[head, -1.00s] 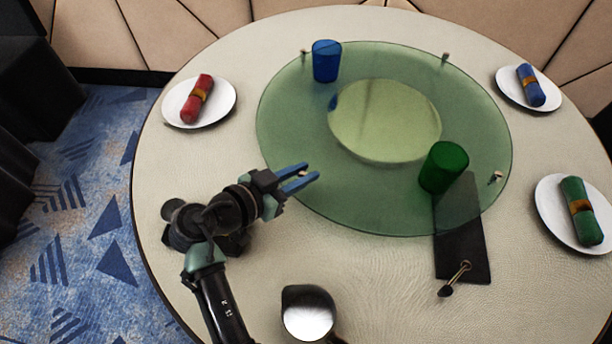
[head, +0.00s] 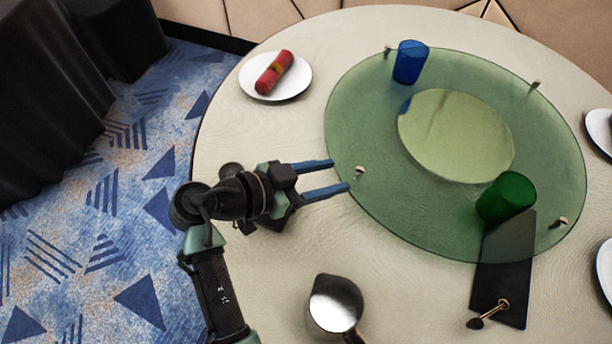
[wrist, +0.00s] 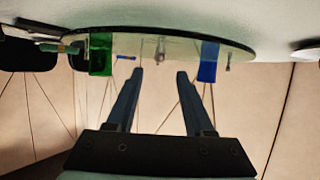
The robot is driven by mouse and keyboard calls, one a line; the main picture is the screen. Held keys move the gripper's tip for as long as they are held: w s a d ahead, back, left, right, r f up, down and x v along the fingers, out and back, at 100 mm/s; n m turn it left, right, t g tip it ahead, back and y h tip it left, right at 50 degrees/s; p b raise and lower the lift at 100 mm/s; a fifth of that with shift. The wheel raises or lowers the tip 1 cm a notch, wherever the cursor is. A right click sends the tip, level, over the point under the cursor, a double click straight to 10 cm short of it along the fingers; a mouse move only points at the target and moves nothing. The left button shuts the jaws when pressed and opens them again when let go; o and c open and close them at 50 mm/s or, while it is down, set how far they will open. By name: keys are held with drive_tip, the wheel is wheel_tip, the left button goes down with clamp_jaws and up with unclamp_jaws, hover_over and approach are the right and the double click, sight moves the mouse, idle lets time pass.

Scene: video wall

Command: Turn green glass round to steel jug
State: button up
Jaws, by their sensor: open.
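The green glass (head: 506,198) stands on the right front part of the round green glass turntable (head: 365,110), by its rim. It also shows in the wrist view (wrist: 100,54), where the picture is upside down. The steel jug (head: 335,304) stands on the table at the front, off the turntable, its dark handle at lower right. A small knob (head: 360,171) sits on the turntable's left front rim. My gripper (head: 341,174) is open and empty, its blue fingers pointing right at this knob; whether they touch it I cannot tell.
A blue glass (head: 410,62) stands at the turntable's back. A black mat (head: 503,275) with a small metal spoon-like tool (head: 489,314) lies at the front right, partly under the turntable. A plate (head: 304,84) with a red napkin roll is at back left. Table is clear between gripper and jug.

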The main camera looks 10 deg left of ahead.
drive_tip(key=v, duration=0.5)
drive_tip(key=shift+s+a, duration=0.1)
